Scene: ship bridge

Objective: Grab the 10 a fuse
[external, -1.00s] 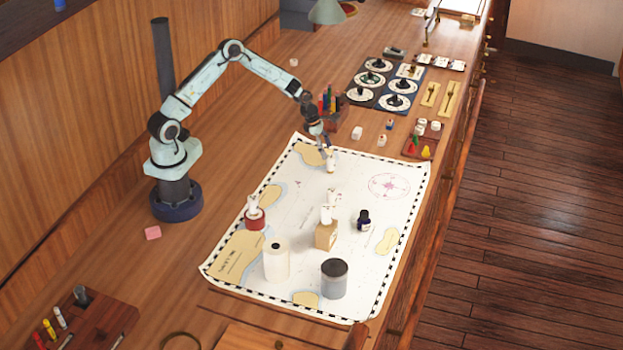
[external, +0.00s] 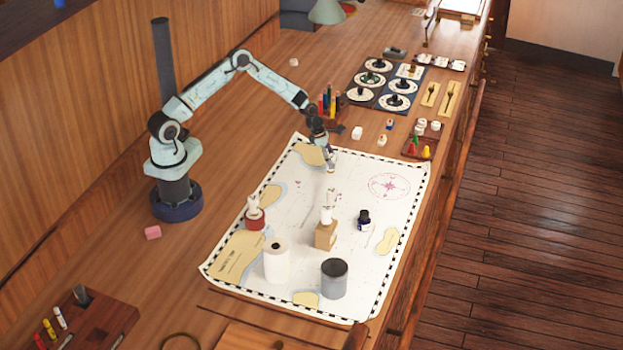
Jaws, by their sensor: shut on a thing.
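My gripper (external: 330,165) is over the far part of the sea chart (external: 300,215), pointing down. It is shut on a small pale piece at its fingertips, seemingly the fuse. The fingers mostly hide it, and no rating can be read at this size. Just nearer on the chart stands a tan box (external: 325,235) with small white pieces at its top. I cannot tell whether those pieces are fuses too.
A pen holder (external: 330,106) is close behind my gripper. The chart's right side is mostly clear.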

